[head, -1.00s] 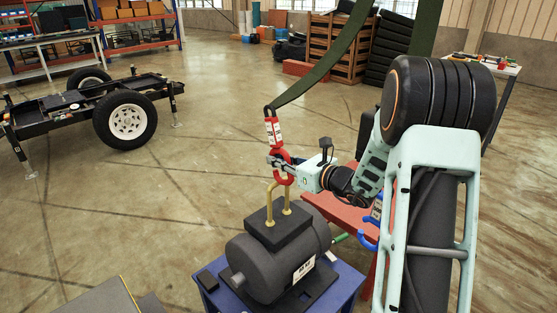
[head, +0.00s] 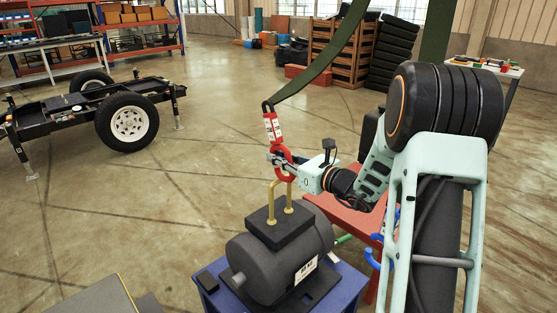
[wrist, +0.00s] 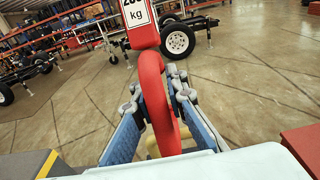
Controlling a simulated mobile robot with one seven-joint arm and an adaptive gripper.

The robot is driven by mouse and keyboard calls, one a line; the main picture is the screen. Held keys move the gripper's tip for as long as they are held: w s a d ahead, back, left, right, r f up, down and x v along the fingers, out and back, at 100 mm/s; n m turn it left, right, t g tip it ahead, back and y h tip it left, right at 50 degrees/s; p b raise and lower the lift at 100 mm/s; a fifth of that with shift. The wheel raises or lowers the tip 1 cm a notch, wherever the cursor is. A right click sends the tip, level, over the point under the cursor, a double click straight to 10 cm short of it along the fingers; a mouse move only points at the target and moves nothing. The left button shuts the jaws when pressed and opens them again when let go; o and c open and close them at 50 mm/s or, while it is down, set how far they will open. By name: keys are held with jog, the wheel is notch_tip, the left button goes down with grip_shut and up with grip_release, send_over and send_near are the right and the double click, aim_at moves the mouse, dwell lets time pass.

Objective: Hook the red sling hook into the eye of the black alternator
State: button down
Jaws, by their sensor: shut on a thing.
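The red sling hook (head: 278,167) hangs from a dark green sling (head: 323,72) in the head view. My gripper (head: 278,160) is shut on the hook from the right. In the wrist view the red hook (wrist: 157,100) stands upright between the two fingers (wrist: 156,97), with a white "kg" label above. The black alternator (head: 280,262) sits on a blue stand (head: 345,285). Its brass eye (head: 273,197) rises from the black block on top. The hook's lower curve is at the top of the eye; I cannot tell whether it passes through. In the wrist view the eye is mostly hidden behind the hook.
A red bench (head: 350,217) with blue and green-handled tools stands right of the alternator. A wheeled trailer chassis (head: 100,110) stands at the left. A grey, yellow-edged surface (head: 90,297) is at the lower left. The floor between is clear.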

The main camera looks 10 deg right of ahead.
aim_at(278, 169)
jog(key=shift+s+d+f+b, duration=0.1)
jog(key=shift+d+f+b, duration=0.05)
jog(key=shift+f+b, duration=0.9)
jog(key=shift+f, duration=0.35)
jog(key=shift+b, duration=0.4)
jog(key=shift+w+t+b, duration=0.25)
jog(key=shift+t+b, duration=0.25)
jog(key=shift+b, duration=0.3)
jog(key=shift+a+f+t+y+b, duration=0.2)
jog(key=shift+f+t+y+b, duration=0.35)
jog(key=shift+b, duration=1.5)
jog(key=shift+d+f+b, duration=0.1)
jog(key=shift+f+b, duration=0.8)
jog(key=shift+b, duration=0.85)
